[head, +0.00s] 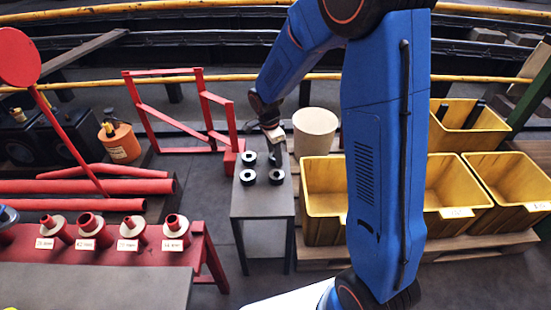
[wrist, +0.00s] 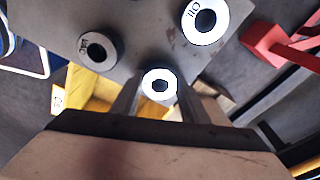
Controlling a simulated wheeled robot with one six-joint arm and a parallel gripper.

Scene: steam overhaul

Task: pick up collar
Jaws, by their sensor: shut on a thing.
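My gripper (head: 275,140) is over the far right part of a small grey table (head: 262,205). In the wrist view my gripper (wrist: 158,100) has its two fingers on either side of a small ring-shaped collar (wrist: 159,73) with a pale top face and a dark hole, and is shut on it. I cannot tell whether this collar touches the table. In the head view it is not clearly seen behind the gripper. The wrist view shows two with marked faces.
A red frame (head: 135,100) stands left of the table. A cream drum (head: 315,130) and yellow bins (head: 322,200) are at the right. A bench (head: 110,275) with several red flanged parts (head: 176,230) and labels is front left. Floor shows between bench and table.

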